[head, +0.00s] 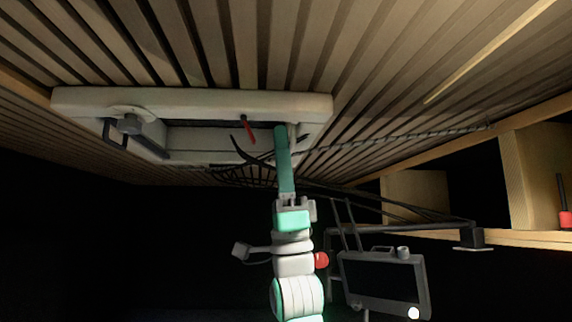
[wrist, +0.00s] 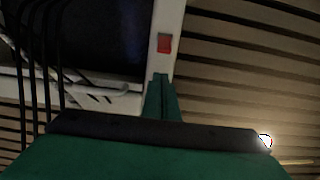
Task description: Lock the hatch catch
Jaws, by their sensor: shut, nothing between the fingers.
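The white hatch frame (head: 80,102) is set in the slatted ceiling in the head view, its opening dark. My gripper (head: 281,128) reaches up to the frame's right part, just right of the red lever. Its green fingers (wrist: 159,78) are shut together and empty, apart from the red piece in the wrist view.
A dark handle (head: 118,134) on a grey mount is at the frame's left end. Black cables (head: 240,172) hang close to my gripper and also cross the wrist view (wrist: 45,60). A monitor (head: 383,283) on an arm and wooden shelves (head: 515,180) are at the right.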

